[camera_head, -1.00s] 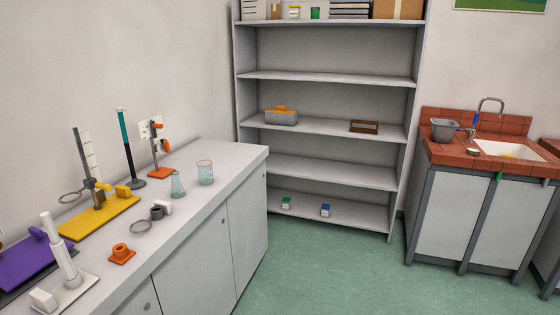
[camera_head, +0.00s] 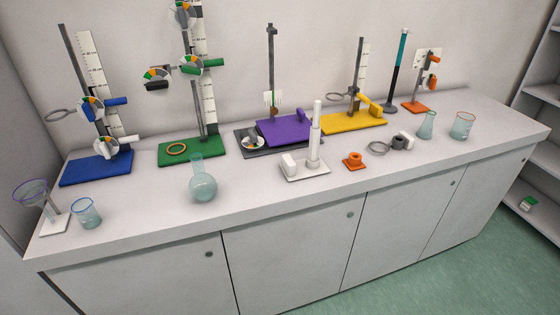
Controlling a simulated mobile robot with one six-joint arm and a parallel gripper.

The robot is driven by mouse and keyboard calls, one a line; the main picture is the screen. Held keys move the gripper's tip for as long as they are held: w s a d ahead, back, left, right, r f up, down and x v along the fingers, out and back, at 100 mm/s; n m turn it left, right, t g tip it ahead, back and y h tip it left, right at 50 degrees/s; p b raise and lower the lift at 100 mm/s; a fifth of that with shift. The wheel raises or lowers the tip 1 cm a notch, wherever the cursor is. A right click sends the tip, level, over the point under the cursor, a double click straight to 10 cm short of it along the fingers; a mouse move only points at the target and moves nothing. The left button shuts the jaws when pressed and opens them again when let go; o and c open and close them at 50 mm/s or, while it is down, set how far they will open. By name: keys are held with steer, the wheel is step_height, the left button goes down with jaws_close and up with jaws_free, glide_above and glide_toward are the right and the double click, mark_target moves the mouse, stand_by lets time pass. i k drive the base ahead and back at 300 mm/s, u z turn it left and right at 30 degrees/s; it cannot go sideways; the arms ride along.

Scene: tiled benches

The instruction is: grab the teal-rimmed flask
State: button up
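Two pale teal glass flasks stand upright on the long white bench. A conical flask (camera_head: 427,126) stands at the right part of the bench, just left of a clear beaker with a reddish rim (camera_head: 463,127). A round flask with a straight neck (camera_head: 203,187) stands left of the middle, in front of the green stand base. Both rims look teal-tinted and are too small to tell apart surely by colour. Neither flask is covered by anything. My gripper is not in view.
A blue-rimmed beaker (camera_head: 87,213) and a funnel on a white stand (camera_head: 54,224) are at the bench's left end. Stands with blue, green, purple and yellow bases line the back. A white stand (camera_head: 305,168) and orange piece (camera_head: 354,161) sit mid-bench. Green floor (camera_head: 480,262) is clear at right.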

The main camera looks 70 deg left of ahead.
mark_target(202, 187)
steer(key=u, duration=0.05)
steer(key=k, duration=0.2)
steer(key=u, duration=4)
steer(key=k, duration=0.2)
steer(key=u, duration=0.55)
steer(key=i, duration=0.4)
steer(key=u, duration=0.1)
